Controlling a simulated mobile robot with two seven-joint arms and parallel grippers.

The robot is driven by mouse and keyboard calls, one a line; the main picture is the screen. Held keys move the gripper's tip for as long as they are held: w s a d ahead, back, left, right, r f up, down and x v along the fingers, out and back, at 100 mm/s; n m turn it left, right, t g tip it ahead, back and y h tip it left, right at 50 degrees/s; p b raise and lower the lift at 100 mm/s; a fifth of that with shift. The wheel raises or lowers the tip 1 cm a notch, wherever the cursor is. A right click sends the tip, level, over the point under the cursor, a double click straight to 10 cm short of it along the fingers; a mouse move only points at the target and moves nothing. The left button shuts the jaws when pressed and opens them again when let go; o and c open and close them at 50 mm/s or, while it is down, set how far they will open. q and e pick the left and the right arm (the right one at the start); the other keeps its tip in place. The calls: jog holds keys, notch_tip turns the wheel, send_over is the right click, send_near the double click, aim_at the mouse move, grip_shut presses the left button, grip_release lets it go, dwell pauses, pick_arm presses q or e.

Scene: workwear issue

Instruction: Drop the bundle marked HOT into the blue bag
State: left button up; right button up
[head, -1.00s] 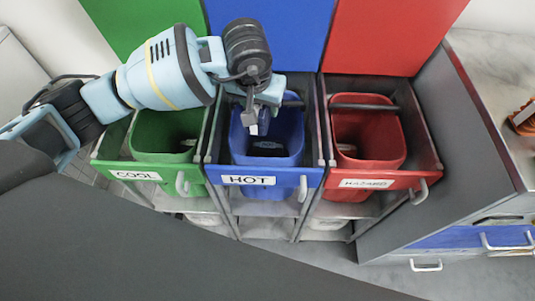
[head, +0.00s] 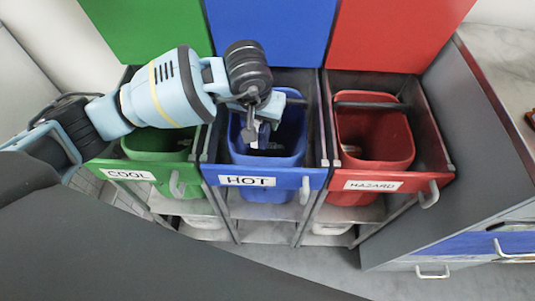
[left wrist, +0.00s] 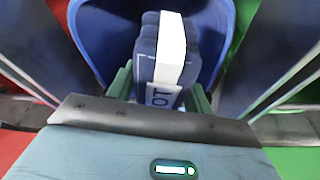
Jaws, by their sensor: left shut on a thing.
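My left gripper (head: 257,133) hangs over the open mouth of the blue bag (head: 289,148), which sits in a pull-out frame with a front label reading HOT (head: 247,180). The blue bag (left wrist: 90,32) surrounds the bundle in that view. In the head view the bundle is mostly hidden by the gripper. My right gripper is not in view.
A green bag (head: 157,146) marked COOL stands left of the blue one, partly under my left arm. A red bag (head: 375,141) marked HAZARD stands to the right. Coloured panels rise behind them. A grey-topped counter (head: 505,75) with drawers is at far right.

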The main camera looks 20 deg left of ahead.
pick_arm(q)
jog(key=o, duration=1.2)
jog(key=shift+c, duration=0.2)
jog(key=shift+r, duration=0.2)
jog(key=v, duration=0.7)
jog(key=shift+s+r+p, duration=0.1)
jog(key=shift+r+p, duration=0.15)
jog(key=shift+p, duration=0.05)
